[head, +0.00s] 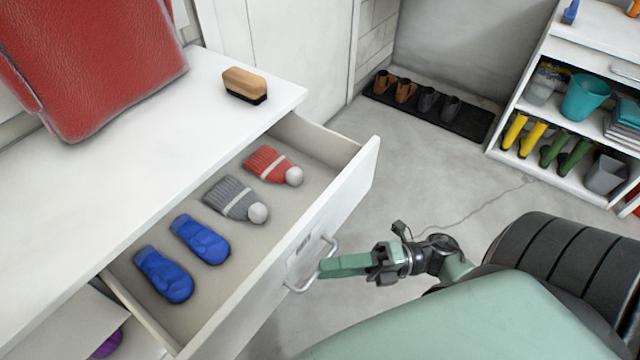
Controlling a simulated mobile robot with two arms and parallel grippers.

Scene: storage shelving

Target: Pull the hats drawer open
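The hats drawer (345,200) stands well open from the white cabinet, its front panel facing the lower right. Inside lie a red knit hat (268,164), a grey knit hat (232,198) and two blue mittens (165,275). The drawer's metal handle (333,244) is on the front panel, beside a small label. My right gripper (324,267) is at the handle, its green fingers closed together over the middle of the bar and hiding part of it. My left gripper is not in view.
A red bag (95,60) and a wooden brush (245,84) sit on the white cabinet top (210,110). Shoes stand on a black mat (470,125) at the back wall. A shelf unit (507,115) with boots and bins is at right. The floor between is clear.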

